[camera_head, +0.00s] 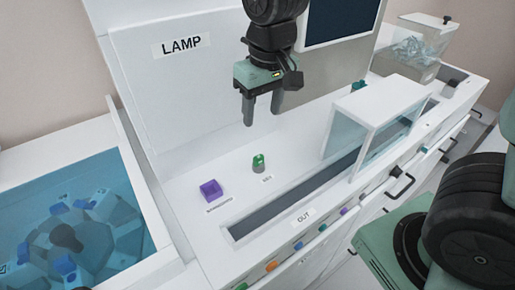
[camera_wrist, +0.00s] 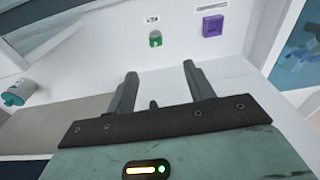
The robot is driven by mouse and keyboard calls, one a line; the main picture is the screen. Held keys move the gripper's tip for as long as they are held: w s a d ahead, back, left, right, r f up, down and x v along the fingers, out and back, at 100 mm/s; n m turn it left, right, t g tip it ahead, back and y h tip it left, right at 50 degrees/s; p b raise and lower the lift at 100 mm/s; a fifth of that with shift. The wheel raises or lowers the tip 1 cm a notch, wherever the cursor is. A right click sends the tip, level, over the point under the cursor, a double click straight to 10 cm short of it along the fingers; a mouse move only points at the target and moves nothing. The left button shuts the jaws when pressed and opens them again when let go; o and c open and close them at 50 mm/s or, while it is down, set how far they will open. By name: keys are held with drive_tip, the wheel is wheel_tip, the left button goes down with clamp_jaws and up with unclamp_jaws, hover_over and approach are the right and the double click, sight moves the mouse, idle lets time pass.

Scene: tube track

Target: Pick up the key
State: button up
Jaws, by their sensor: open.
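The key (camera_head: 259,163) is a small green piece standing on the white counter, behind a small printed label. It also shows in the wrist view (camera_wrist: 156,39), beyond my fingertips, near a label. My gripper (camera_head: 262,117) hangs above the counter with its two grey fingers pointing down. In the head view it is above and apart from the key. In the wrist view my gripper (camera_wrist: 160,72) has its fingers spread, with nothing held between them.
A purple square holder (camera_head: 211,190) stands left of the key. A dark slot (camera_head: 300,190) runs along the counter, with a clear-sided cover (camera_head: 375,120) over its far part. The LAMP panel (camera_head: 182,70) rises behind. A blue-covered bin (camera_head: 70,225) is at left.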

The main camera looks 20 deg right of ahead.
hover_over(258, 156)
drive_tip(key=f, duration=0.7)
drive_tip(key=s+f, duration=0.1)
drive_tip(key=f, duration=0.3)
drive_tip(key=shift+d+p, duration=0.15)
drive_tip(key=shift+p, duration=0.25)
drive_tip(key=shift+w+f+p, duration=0.2)
drive_tip(key=shift+f+p, duration=0.15)
drive_tip(key=shift+f, duration=1.15)
drive_tip(key=shift+w+f+p, duration=0.2)
drive_tip(key=shift+f+p, duration=0.15)
drive_tip(key=shift+f, duration=1.1)
clamp_jaws()
drive_tip(key=shift+r, duration=0.1)
